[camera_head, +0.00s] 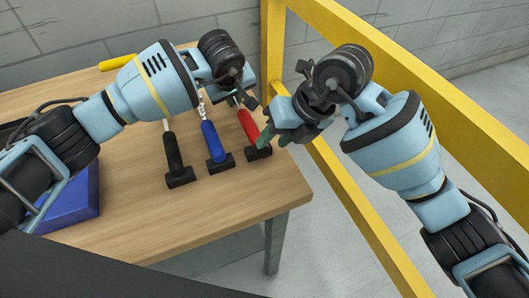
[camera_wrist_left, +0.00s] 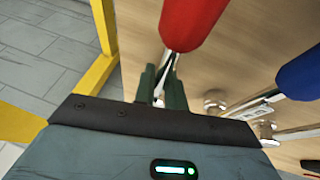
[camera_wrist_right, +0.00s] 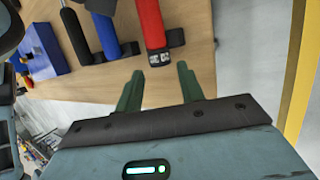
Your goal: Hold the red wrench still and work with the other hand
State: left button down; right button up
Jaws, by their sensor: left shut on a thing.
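The red wrench (camera_head: 248,126) is at the right end of a row of tools on the wooden table, with its handle end at a small black block (camera_head: 258,153). My left gripper (camera_head: 243,98) is at the wrench's far end. In the left wrist view, its green fingers (camera_wrist_left: 163,92) are shut on the metal shank just beyond the red handle (camera_wrist_left: 190,20). My right gripper (camera_head: 274,137) is beside the handle's near end at the table's right edge. In the right wrist view, its fingers (camera_wrist_right: 160,88) are apart and empty, short of the red handle (camera_wrist_right: 152,25).
A blue-handled tool (camera_head: 213,140) and a black-handled tool (camera_head: 173,152) lie left of the wrench. A blue box (camera_head: 72,208) is at the table's left, a yellow handle (camera_head: 117,63) at the back. A yellow rail (camera_head: 390,62) runs close along the right. The table front (camera_head: 215,215) is clear.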

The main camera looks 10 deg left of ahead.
aim_at(264, 149)
jog(key=shift+x, duration=1.85)
jog(key=c, duration=0.6)
jog(key=shift+s+a+r+n+t+h, duration=0.1)
jog(key=shift+n+t+h, duration=0.05)
jog(key=shift+t+h, duration=0.3)
jog(key=shift+s+a+n+t+h, duration=0.15)
jog(key=shift+t+h, duration=0.1)
jog(key=shift+h, duration=0.3)
jog(key=shift+w, duration=0.1)
jog(key=shift+a+t+h, duration=0.15)
jog(key=shift+t+h, duration=0.35)
jog(key=shift+h, duration=0.6)
jog(key=shift+t, duration=0.3)
